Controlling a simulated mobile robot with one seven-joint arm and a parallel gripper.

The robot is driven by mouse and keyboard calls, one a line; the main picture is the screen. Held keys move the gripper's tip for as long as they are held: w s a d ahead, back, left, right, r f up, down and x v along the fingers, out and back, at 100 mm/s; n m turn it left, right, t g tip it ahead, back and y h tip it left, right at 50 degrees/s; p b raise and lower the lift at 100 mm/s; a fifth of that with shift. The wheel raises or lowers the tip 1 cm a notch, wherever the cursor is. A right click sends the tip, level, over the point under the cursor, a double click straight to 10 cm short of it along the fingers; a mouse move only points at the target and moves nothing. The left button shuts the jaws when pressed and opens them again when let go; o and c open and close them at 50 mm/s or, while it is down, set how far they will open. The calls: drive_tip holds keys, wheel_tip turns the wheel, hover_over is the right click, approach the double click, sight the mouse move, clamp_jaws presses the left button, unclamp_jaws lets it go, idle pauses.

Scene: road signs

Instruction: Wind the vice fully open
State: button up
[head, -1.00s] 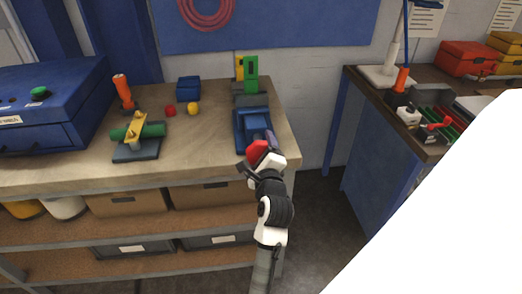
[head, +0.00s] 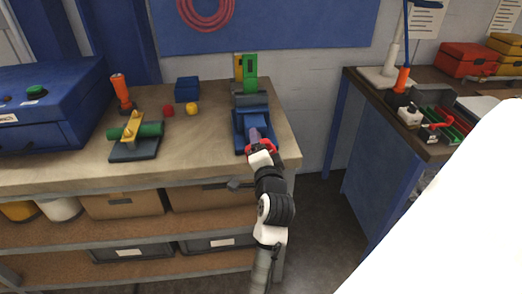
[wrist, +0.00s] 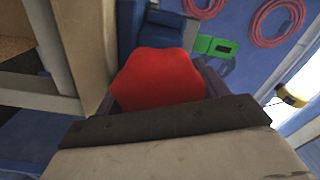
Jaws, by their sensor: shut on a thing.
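The blue vice (head: 251,122) sits at the right front corner of the wooden bench. It also shows as a blue block in the wrist view (wrist: 143,27). Its red handle (head: 271,149) faces the bench's front edge and fills the middle of the wrist view (wrist: 158,78). My gripper (head: 260,145) is shut on the red handle, with a finger on either side of it. The gripper hides part of the handle and the vice's front. The jaw gap is too small to judge.
The bench top (head: 200,145) between is clear. A second bench (head: 375,95) stands at right.

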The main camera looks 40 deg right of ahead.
drive_tip(key=n+b, duration=0.2)
drive_tip(key=n, duration=0.5)
drive_tip(key=n+b, duration=0.1)
drive_tip(key=n, duration=0.3)
drive_tip(key=shift+a+b, duration=0.1)
drive_tip(key=shift+b, duration=0.25)
drive_tip(key=n+b, duration=0.1)
drive_tip(key=n, duration=0.2)
drive_tip(key=shift+w+n, duration=0.1)
drive_tip(key=shift+n, duration=0.2)
drive_tip(key=n+b, duration=0.1)
drive_tip(key=n, duration=0.2)
drive_tip(key=shift+a+n+b, duration=0.1)
drive_tip(key=shift+n+b, duration=0.2)
drive_tip(key=shift+b, duration=0.1)
drive_tip(key=n+b, duration=0.1)
drive_tip(key=n, duration=0.2)
drive_tip(key=shift+f+n+b, duration=0.1)
drive_tip(key=shift+n+b, duration=0.2)
drive_tip(key=n+b, duration=0.1)
drive_tip(key=n, duration=0.3)
drive_tip(key=shift+a+b, duration=0.1)
drive_tip(key=shift+b, duration=0.3)
drive_tip(key=shift+w+n+b, duration=0.1)
drive_tip(key=shift+n+b, duration=0.4)
drive_tip(key=shift+n, duration=0.7)
